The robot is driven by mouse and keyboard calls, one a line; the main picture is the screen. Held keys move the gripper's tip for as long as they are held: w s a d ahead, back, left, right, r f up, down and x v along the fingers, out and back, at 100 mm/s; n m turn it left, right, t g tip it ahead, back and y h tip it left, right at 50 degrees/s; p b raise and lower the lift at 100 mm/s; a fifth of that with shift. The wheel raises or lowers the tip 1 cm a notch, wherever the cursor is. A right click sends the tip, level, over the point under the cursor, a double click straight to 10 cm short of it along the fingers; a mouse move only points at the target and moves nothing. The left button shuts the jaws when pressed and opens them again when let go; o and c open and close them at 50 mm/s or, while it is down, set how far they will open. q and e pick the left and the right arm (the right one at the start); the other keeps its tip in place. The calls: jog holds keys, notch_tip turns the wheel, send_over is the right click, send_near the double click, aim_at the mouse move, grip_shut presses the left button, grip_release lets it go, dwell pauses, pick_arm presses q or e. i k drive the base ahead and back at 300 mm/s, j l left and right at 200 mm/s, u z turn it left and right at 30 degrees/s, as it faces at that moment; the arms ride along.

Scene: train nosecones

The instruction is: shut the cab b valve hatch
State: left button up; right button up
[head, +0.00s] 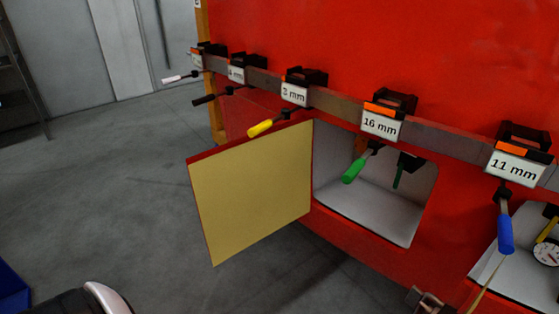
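A hatch door (255,190) with a pale yellow inner face and red edges stands swung wide open, out to the left of a square opening in the red nosecone wall. The opening (375,205) has a pale grey lining, and a small dark green part (405,168) shows inside it. No cab label is readable on this hatch. A second opening (520,275) at the lower right holds a gauge (547,252) and a yellow handle. A thin yellow strip (487,283) at its left side may be another door seen edge-on.
A grey rail (440,137) crosses above the openings with labelled holders and hanging tools. The yellow tool (262,128) hangs close to the door's top edge, and the green tool (354,170) hangs before the opening. Floor (120,190) left of the door is clear.

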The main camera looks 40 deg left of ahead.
aim_at(246, 190)
jog(key=j+z, duration=0.1)
jog(key=j, duration=0.4)
jog(key=j+z, duration=0.15)
jog(key=j, duration=0.4)
jog(key=k+j+z, duration=0.1)
jog(key=j, duration=0.4)
jog(key=j+z, duration=0.15)
jog(key=j, duration=0.35)
jog(key=k+j+z, duration=0.1)
jog(key=j, duration=0.4)
jog(key=k+j+z, duration=0.15)
jog(key=j, duration=0.3)
jog(key=k+j+z, duration=0.1)
jog(key=j, duration=0.4)
jog(key=k+j+z, duration=0.15)
jog(key=j, duration=0.3)
jog(key=k+z, duration=0.1)
jog(key=k, duration=0.25)
